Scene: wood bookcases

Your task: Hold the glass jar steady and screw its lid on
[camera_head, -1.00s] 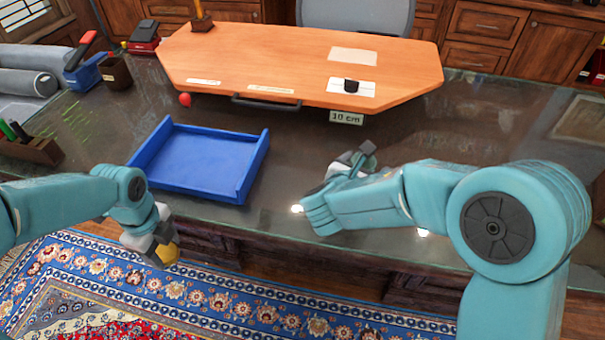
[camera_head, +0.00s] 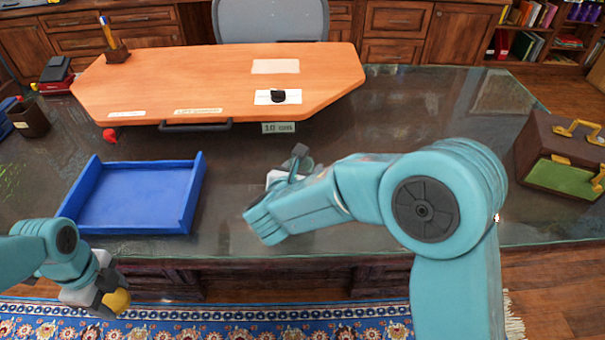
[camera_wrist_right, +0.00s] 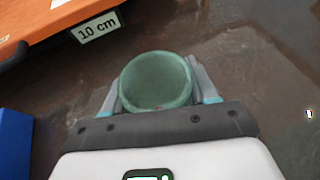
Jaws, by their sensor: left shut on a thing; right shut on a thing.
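The glass jar (camera_wrist_right: 157,80) is a greenish, see-through round vessel with its open mouth facing the right wrist camera. My right gripper (camera_wrist_right: 160,100) is shut on it, one finger on each side. In the head view my right gripper (camera_head: 295,165) is above the glass desk top, right of the blue tray; the jar is hard to make out there, largely hidden by my arm. My left gripper (camera_head: 108,300) is low at the left, in front of the desk's front edge. It is shut on a yellow rounded piece (camera_head: 117,302), which looks like the lid. Jar and lid are well apart.
A blue tray (camera_head: 190,210) lies on the desk between the arms. An orange wooden board (camera_head: 200,75) with a handle and a "10 cm" label (camera_head: 278,127) stands behind. A brown case (camera_head: 540,145) is at the right. Desk between board and case is clear.

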